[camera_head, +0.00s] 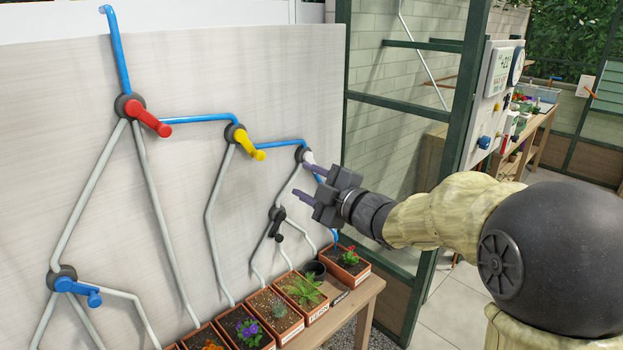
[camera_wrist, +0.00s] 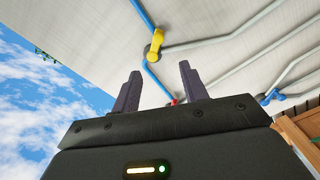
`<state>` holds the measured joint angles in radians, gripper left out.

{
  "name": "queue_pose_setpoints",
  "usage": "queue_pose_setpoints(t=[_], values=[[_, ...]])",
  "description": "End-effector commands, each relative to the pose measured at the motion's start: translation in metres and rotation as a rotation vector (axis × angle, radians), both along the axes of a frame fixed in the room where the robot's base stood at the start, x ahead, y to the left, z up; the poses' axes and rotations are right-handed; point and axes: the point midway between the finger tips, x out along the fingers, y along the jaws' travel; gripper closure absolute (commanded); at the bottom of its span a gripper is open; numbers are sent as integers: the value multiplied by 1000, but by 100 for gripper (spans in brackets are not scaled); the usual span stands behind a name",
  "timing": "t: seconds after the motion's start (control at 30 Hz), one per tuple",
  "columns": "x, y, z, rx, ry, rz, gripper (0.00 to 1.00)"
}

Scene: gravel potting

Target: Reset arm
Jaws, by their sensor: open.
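My gripper (camera_head: 309,184) is open and stretched out toward the right part of the pipe panel (camera_head: 190,75) in the head view. Its two dark fingers (camera_wrist: 160,90) stand apart in the wrist view with nothing between them but panel and pipe behind. A white valve handle (camera_head: 308,157) is close to the upper fingertip; I cannot tell whether they touch. A yellow valve handle (camera_head: 251,146) is left of the gripper; a yellow handle (camera_wrist: 156,45) also shows ahead in the wrist view. A black valve handle (camera_head: 278,230) is below and left of the fingers.
A red handle (camera_head: 148,118) and a blue handle (camera_head: 78,291) are on the panel's left. Several planters, one with purple flowers (camera_head: 249,331), stand on a wooden bench (camera_head: 358,297) below. A green frame post (camera_head: 461,110) stands behind my arm. Paved floor (camera_head: 440,290) is open at right.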

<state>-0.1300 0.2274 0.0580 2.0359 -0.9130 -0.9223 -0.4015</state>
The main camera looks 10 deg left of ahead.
Motion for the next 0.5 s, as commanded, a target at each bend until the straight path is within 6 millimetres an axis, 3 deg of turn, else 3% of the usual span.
queue_pose_setpoints(t=[0.13, 0.23, 0.37, 0.5], values=[[5, -17, -12, 4, 74, -82, 56], [9, -44, -34, 17, 199, -214, 56], [3, -96, -78, 49, 432, -448, 56], [-27, -149, -130, 102, 708, -703, 56]])
